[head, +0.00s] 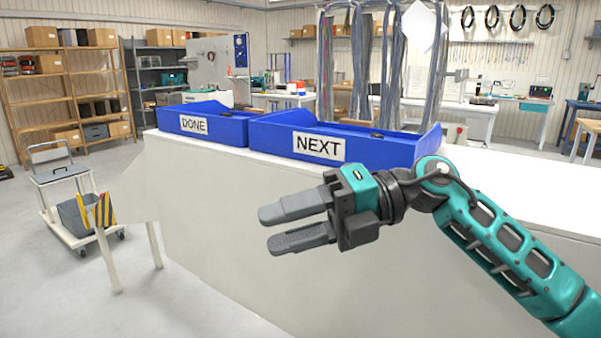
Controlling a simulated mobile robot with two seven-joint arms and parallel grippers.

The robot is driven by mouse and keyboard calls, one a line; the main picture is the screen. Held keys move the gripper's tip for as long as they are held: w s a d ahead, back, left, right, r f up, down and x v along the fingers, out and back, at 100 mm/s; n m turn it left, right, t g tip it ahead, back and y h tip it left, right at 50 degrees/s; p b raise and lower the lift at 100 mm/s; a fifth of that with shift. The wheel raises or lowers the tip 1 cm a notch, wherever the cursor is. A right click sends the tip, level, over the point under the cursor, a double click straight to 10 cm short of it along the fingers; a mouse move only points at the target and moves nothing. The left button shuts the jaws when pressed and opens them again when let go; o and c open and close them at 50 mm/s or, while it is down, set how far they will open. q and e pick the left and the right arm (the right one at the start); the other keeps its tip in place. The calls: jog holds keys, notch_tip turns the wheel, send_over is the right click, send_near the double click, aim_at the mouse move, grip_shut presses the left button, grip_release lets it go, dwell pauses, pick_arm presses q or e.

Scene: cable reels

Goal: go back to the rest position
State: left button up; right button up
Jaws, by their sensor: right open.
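My right gripper (298,222) is teal and dark grey and reaches in from the lower right. Its two fingers point left and are apart, with nothing between them. It hangs in the air in front of the white counter's side panel, below the blue bin labelled NEXT (280,139). The blue bin labelled DONE (228,131) stands to its left on the counter. The inside of both bins is mostly hidden by their front walls; a small dark item shows at each rim. My left gripper is not in view.
The long white counter (480,190) runs across the middle, its right part bare behind my arm. A white trolley (80,232) with a grey bin stands on the floor at left. Shelves (75,85) line the back left, and cables hang behind the counter. The floor at lower left is clear.

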jog(key=w+d+f+m+t+h, duration=0.25)
jog(key=d+f+m+t, duration=0.35)
jog(key=f+m+t, duration=0.75)
jog(key=w+d+f+m+t+h, duration=0.1)
jog(key=d+f+m+t+h, duration=0.55)
jog(key=m, duration=1.15)
jog(key=s+d+f+m+g+h, duration=0.2)
jog(key=s+d+f+m, duration=0.1)
jog(key=s+f, duration=0.5)
jog(key=s+d+f+m+g+h, duration=0.2)
jog(key=s+f, duration=0.6)
jog(key=f, duration=0.6)
jog(key=shift+d+f+m+g, duration=0.2)
jog(key=shift+d+m+g, duration=0.65)
jog(key=shift+m, duration=0.3)
